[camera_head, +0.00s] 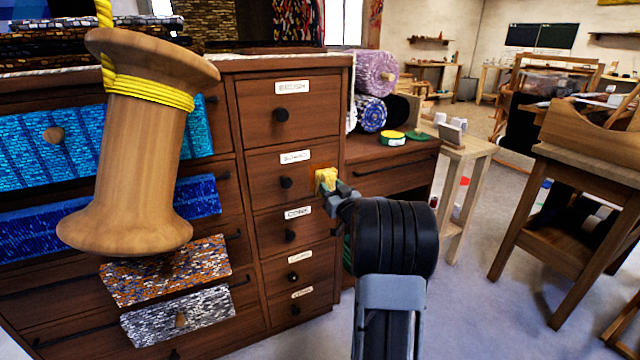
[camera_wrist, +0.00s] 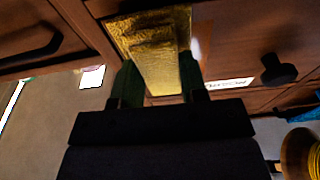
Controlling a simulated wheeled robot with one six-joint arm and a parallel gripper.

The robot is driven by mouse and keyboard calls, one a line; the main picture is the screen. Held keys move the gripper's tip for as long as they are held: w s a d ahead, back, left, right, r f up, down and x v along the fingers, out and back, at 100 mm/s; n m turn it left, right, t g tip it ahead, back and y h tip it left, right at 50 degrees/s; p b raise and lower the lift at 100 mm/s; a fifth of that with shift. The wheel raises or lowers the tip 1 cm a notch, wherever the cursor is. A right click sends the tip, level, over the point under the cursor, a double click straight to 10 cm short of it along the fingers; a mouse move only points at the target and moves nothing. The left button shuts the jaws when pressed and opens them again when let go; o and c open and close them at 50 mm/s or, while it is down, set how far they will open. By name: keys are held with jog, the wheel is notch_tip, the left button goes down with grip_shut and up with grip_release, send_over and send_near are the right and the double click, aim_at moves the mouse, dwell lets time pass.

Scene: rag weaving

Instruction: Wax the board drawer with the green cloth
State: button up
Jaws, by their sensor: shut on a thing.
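That drawer has a dark round knob and a white label too small to read surely. In the wrist view a dark knob (camera_wrist: 278,69) and a label (camera_wrist: 230,84) are right of the cloth.
A large wooden spool (camera_head: 135,150) with yellow cord hangs in front at left. Woven panels (camera_head: 165,270) jut from the left drawers. A yellow-topped green tin (camera_head: 390,138) and fabric rolls (camera_head: 375,73) lie on the lower cabinet.

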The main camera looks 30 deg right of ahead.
aim_at(331, 175)
dwell(0.3)
jog(key=shift+s+a, duration=0.1)
jog(key=shift+s, duration=0.65)
jog(key=shift+r, duration=0.1)
notch_tip(331, 175, up, 4)
jog(key=p, duration=0.5)
jog(key=shift+w, duration=0.15)
